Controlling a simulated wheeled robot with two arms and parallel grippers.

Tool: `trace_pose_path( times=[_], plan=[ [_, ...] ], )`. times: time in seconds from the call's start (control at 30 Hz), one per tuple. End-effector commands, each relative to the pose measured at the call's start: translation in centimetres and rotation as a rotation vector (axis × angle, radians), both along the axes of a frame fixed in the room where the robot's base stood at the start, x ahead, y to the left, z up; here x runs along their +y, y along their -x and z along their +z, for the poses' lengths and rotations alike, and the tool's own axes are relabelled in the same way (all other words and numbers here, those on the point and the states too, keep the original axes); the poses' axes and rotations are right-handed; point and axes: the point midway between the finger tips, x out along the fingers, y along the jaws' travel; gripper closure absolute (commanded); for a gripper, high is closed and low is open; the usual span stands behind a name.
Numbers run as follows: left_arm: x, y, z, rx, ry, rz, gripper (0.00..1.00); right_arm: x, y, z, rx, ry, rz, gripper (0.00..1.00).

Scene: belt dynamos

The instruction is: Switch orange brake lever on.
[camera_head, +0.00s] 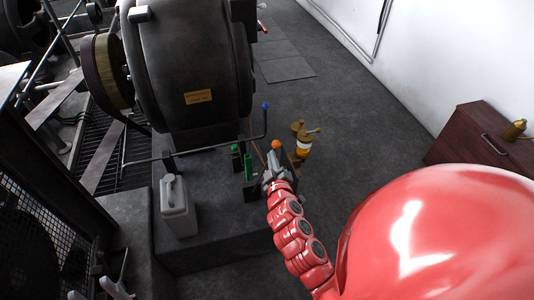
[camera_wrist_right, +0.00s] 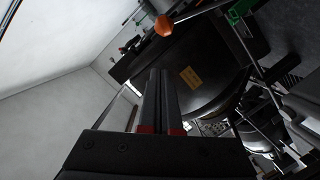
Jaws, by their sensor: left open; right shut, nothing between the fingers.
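The orange brake lever's ball knob (camera_head: 275,145) stands near the front right of the dark machine. Its shaft is mostly hidden in the head view. In the right wrist view the orange knob (camera_wrist_right: 164,26) shows with a metal shaft running up to the right. My right gripper (camera_head: 272,163) is shut and empty, just below the knob in the head view. In the wrist view its closed fingers (camera_wrist_right: 158,75) point toward the knob with a visible gap in the picture; contact is not clear. My left gripper (camera_head: 114,286) is open and empty at the lower left.
A brass and orange oiler (camera_head: 302,143) is close on the right. A grey canister (camera_head: 178,208) stands on the plinth. A wooden cabinet (camera_head: 478,140) is at the right wall.

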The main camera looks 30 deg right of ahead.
Motion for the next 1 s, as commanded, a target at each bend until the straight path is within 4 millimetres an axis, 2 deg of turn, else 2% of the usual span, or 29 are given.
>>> trace_pose_path(
  times=[0.1, 0.33, 0.5, 1.0],
  plan=[
    [0.0, 0.0, -0.5, -0.001, 0.0, 0.0, 0.5, 1.1, 2.5, 0.1, 0.001, -0.001, 0.003, 1.0],
    [0.0, 0.0, -0.9, -0.001, 0.0, 0.0, 0.5, 2.4, 5.3, 0.6, 0.002, 0.001, 0.0, 1.0],
    [0.0, 0.0, -0.9, 0.0, 0.0, 0.0, 0.5, 2.6, 5.8, 1.0, -0.001, 0.001, 0.0, 1.0],
    [0.0, 0.0, -0.9, 0.0, 0.0, 0.0, 0.5, 2.6, 5.8, 1.0, -0.001, 0.0, 0.001, 1.0]
  ],
)
